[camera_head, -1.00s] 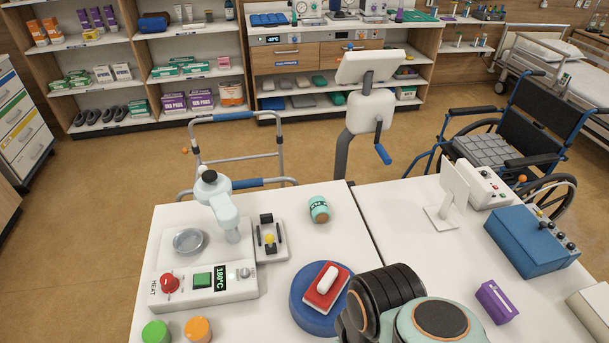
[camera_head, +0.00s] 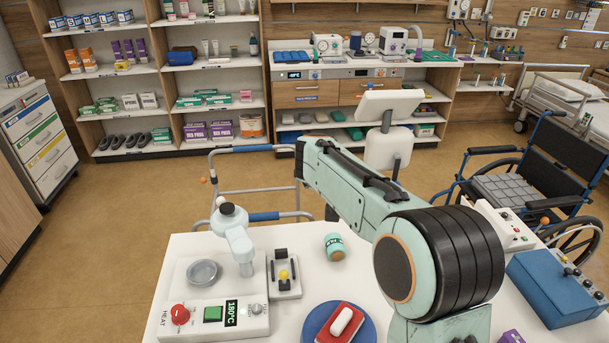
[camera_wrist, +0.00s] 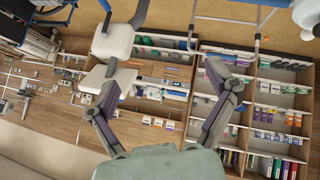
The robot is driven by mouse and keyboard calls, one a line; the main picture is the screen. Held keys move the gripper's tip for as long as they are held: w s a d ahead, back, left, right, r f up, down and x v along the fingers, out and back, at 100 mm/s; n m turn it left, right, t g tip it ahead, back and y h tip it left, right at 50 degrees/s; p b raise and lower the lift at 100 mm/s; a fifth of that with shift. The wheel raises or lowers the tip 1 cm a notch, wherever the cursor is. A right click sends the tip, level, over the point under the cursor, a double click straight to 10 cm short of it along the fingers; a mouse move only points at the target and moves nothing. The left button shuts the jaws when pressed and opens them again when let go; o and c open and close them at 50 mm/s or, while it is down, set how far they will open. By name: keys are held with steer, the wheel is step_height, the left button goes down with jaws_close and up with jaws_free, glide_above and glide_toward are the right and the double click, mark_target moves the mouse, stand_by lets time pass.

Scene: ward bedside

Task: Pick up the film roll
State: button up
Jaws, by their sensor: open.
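A small teal roll (camera_head: 335,246) with a tan end and a dark-marked band lies on the white table; it is the only thing that looks like the film roll. It is clear of the things around it. In the head view my arm rises just right of it and reaches up and left, with its end high above the table. My gripper (camera_wrist: 162,84) shows in the wrist view with its two fingers spread wide and nothing between them. That view faces the shelves, upside down, and I cannot make out the roll in it.
Left of the roll are a black-and-white holder with a yellow knob (camera_head: 284,276) and a heater unit (camera_head: 211,318) with a dish. A walker (camera_head: 260,178) and a white-screened stand (camera_head: 391,103) stand behind the table.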

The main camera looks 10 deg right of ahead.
steer(key=m+g, duration=0.1)
steer(key=g, duration=0.1)
glide_above(337, 252)
steer(key=a, duration=0.2)
step_height(337, 252, down, 12)
steer(key=f, duration=0.4)
steer(key=s+f+g, duration=0.1)
steer(key=f, duration=0.3)
steer(key=d+f+g, duration=0.1)
steer(key=f, duration=0.3)
steer(key=shift+s+f+m+y, duration=0.25)
steer(key=shift+s+m+y, duration=0.1)
steer(key=shift+m+y, duration=0.05)
steer(key=x, duration=0.6)
steer(key=shift+w+d+r, duration=0.1)
steer(key=c, duration=1.3)
